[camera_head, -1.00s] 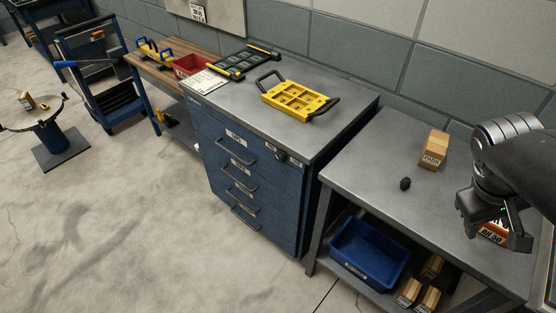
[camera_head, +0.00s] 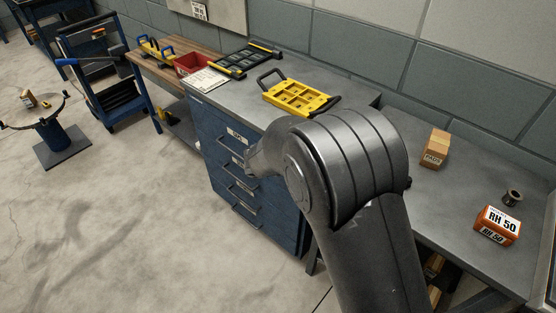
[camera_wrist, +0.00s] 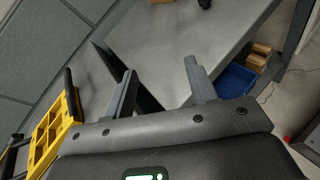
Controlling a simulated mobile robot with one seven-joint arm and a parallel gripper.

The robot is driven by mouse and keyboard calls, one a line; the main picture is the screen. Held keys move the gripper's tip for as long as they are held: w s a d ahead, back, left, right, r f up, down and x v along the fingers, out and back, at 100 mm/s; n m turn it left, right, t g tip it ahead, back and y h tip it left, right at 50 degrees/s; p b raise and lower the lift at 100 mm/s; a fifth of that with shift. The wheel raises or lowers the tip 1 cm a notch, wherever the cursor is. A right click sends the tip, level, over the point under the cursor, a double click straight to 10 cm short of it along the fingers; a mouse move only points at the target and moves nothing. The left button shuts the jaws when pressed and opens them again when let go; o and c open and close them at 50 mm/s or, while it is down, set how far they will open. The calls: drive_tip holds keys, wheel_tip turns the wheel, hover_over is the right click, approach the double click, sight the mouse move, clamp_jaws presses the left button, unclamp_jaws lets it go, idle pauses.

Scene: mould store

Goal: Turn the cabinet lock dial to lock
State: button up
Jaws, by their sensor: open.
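The blue drawer cabinet (camera_head: 207,128) stands left of centre in the head view, with a grey top and several handled drawers. Its lock dial is hidden behind my arm in the head view, and I cannot make it out in the wrist view. My gripper (camera_wrist: 160,67) is open and empty in the wrist view, its two fingers wide apart above the gap between the cabinet top and the workbench. My arm hides the fingers in the head view.
A yellow tray (camera_head: 300,97) with black handles lies on the cabinet top, close to my gripper's left side in the wrist view.

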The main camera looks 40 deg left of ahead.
drive_tip(key=s+a+f+n+t+y, duration=0.3)
drive_tip(key=s+a+f+n, duration=0.25)
drive_tip(key=a, duration=0.35)
drive_tip(key=s+a+f+n+t+y, duration=0.2)
drive_tip(key=s+a+f+n+y, duration=0.25)
drive_tip(key=s+a, duration=0.3)
drive_tip(key=w+f, duration=0.1)
drive_tip(key=w, duration=1)
drive_tip(key=shift+a+m+h, duration=0.35)
drive_tip(key=shift+m, duration=0.05)
drive_tip(key=c, duration=1)
drive_tip(key=shift+s, duration=0.1)
